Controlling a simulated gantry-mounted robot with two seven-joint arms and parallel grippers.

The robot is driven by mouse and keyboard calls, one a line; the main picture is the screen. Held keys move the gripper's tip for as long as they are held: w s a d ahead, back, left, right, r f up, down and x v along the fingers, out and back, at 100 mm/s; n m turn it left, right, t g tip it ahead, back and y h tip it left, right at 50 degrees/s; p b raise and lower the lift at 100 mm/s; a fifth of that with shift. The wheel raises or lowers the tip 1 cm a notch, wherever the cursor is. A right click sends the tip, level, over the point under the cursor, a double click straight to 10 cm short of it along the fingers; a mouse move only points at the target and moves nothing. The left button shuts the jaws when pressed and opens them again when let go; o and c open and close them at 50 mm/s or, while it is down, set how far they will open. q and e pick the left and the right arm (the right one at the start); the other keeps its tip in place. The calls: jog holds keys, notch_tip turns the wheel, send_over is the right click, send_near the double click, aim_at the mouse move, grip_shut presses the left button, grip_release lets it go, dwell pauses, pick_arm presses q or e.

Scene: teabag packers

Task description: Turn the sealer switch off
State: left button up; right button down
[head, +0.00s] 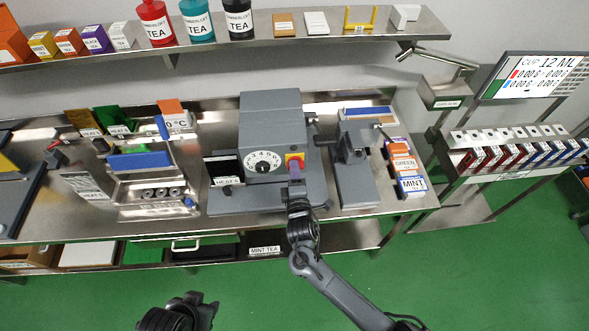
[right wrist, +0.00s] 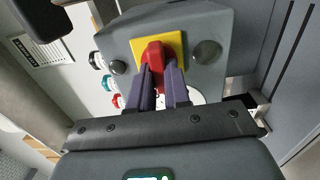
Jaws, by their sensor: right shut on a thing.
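The sealer (head: 272,125) is a grey box with a white numbered dial (head: 263,161) on its front. Its switch is a red knob on a yellow plate (head: 301,157), right of the dial. In the right wrist view the red switch (right wrist: 153,56) stands upright on the yellow plate (right wrist: 174,43). My right gripper (head: 296,168) is at the sealer's front, its purple fingers (right wrist: 160,75) closed on the red switch from both sides. The fingers partly hide the switch's lower part. My left arm's dark end (head: 180,314) shows at the bottom, its fingers not clear.
A black HEAT-labelled part (head: 226,168) is left of the dial. A grey press-like device (head: 355,165) stands close on the right, with labelled tea boxes (head: 404,165) beyond it. A shelf with tea canisters (head: 198,22) runs above. Green floor is open in front.

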dwell(0.4)
jog(key=c, duration=1.1)
grip_release()
jog(key=s, duration=0.7)
jog(key=s+d, duration=0.1)
jog(key=s, duration=0.2)
jog(key=shift+s+d, duration=0.1)
jog(key=shift+s, duration=0.3)
jog(key=shift+f, duration=0.1)
